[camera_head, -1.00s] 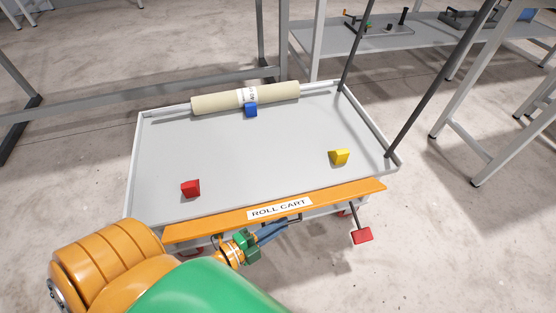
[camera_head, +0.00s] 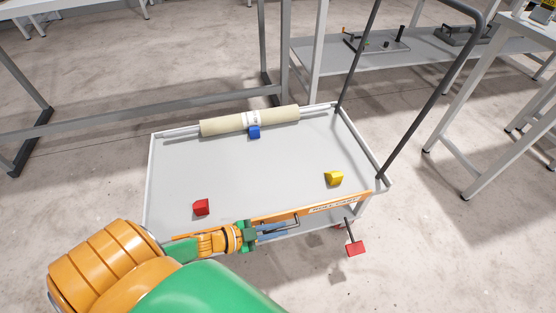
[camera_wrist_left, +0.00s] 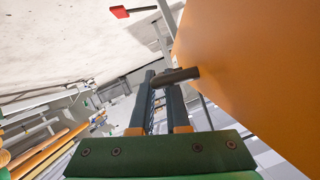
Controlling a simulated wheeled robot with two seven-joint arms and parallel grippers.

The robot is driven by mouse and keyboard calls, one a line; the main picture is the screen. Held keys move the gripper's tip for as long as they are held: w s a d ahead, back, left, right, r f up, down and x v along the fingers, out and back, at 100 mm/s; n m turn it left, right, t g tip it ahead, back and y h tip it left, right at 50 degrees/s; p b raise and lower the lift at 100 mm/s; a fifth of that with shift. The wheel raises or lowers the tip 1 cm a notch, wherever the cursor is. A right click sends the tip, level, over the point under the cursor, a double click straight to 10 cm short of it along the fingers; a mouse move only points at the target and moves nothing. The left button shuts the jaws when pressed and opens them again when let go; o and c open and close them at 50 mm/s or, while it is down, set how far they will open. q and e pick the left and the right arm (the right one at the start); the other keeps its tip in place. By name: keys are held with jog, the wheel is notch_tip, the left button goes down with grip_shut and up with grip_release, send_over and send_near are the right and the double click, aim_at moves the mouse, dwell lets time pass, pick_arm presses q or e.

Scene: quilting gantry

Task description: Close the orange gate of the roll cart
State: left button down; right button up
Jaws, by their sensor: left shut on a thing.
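The roll cart (camera_head: 149,185) is a grey tray with a low rim. Its orange gate (camera_head: 290,211), with a white ROLL CART label, runs along the near side and shows as a narrow, steeply standing strip at the near rim. In the left wrist view the gate (camera_wrist_left: 255,75) fills the right side as a broad orange panel. My left gripper (camera_head: 284,230) is at the outer face of the gate, shut on its dark handle. In the left wrist view the handle (camera_wrist_left: 184,75) crosses at the fingertips. My arm hides the gate's left part. My right gripper is not in view.
A cream roll (camera_head: 225,125) lies at the cart's far side, with a blue block (camera_head: 254,132) before it. A red block (camera_head: 201,207) and yellow block (camera_head: 334,178) sit in the tray. A red pedal (camera_head: 355,249) sticks out low near the gate's right end.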

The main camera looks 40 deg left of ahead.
pick_arm(q)
jog(key=shift+w+a+r+n, duration=0.25)
jog(key=shift+a+r+n, duration=0.1)
jog(key=shift+n, duration=0.25)
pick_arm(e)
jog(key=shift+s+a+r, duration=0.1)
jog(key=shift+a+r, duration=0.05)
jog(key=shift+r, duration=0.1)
pick_arm(q)
jog(key=shift+h, duration=0.3)
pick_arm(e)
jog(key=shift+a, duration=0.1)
pick_arm(q)
jog(key=c, duration=0.9)
grip_release()
jog(key=p+v, duration=0.2)
jog(key=v, duration=0.5)
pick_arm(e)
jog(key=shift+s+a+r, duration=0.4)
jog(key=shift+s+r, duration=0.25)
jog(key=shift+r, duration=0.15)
pick_arm(q)
jog(key=shift+w+r, duration=0.1)
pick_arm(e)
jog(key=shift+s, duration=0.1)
